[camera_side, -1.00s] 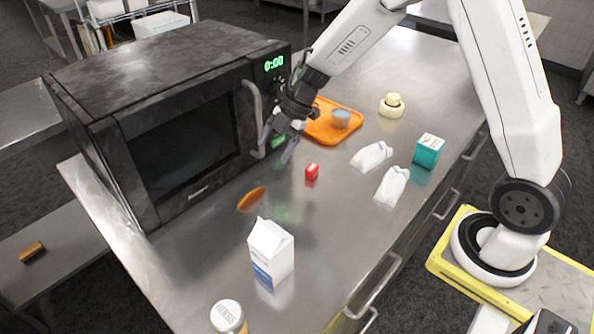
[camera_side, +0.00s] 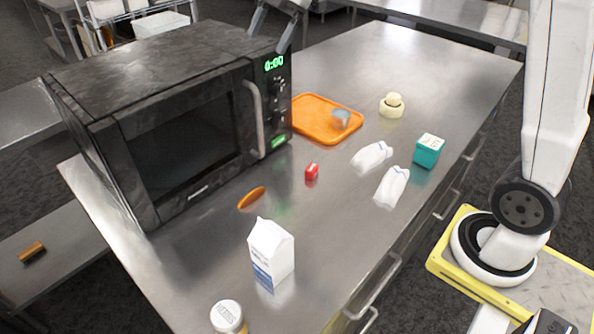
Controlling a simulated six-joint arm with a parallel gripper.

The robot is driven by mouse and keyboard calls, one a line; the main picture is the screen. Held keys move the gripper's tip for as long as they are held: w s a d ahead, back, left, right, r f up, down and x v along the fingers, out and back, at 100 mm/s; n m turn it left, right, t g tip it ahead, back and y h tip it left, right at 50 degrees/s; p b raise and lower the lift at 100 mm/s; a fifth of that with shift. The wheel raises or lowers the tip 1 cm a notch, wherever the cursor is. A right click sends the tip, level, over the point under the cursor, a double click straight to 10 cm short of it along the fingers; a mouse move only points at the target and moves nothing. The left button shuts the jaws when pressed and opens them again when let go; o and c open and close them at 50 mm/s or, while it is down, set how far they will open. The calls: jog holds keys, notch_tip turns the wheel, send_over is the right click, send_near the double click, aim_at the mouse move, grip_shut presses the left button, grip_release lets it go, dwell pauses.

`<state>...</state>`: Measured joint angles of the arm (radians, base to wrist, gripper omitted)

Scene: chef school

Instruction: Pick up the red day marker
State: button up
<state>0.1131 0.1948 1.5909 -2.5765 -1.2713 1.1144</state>
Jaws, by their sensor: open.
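The red day marker (camera_side: 312,172) is a small red block with a pale mark. It stands alone on the steel counter, to the right of the microwave and in front of the orange tray. My gripper (camera_side: 272,28) shows only in part at the top edge, above the back right corner of the microwave. Its two fingers point down and are spread apart, with nothing between them. The rest of the gripper is cut off by the frame. It is well above and behind the red marker.
A black microwave (camera_side: 180,125) fills the left of the counter (camera_side: 330,260). An orange tray (camera_side: 312,122) holds a grey cup (camera_side: 341,119). A teal box (camera_side: 429,150), two white packets (camera_side: 372,156), a cream container (camera_side: 392,105), a brown disc (camera_side: 252,197), a milk carton (camera_side: 270,250) and a jar (camera_side: 228,318) stand around.

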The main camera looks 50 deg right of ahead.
jog(key=w+a+r+n+t+h, duration=0.1)
jog(key=w+a+r+t, duration=0.15)
jog(key=w+t, duration=0.35)
jog(key=w+a+r+n+t+h, duration=0.1)
jog(key=w+a+r+t, duration=0.1)
jog(key=w+r+t, duration=0.4)
jog(key=m+g+h, duration=0.2)
jog(key=g+h, duration=0.9)
jog(key=h, duration=0.6)
send_over(312, 172)
jog(key=a, duration=0.4)
notch_tip(312, 172, down, 8)
notch_tip(312, 172, down, 34)
jog(key=shift+r, duration=0.15)
jog(key=shift+d, duration=0.1)
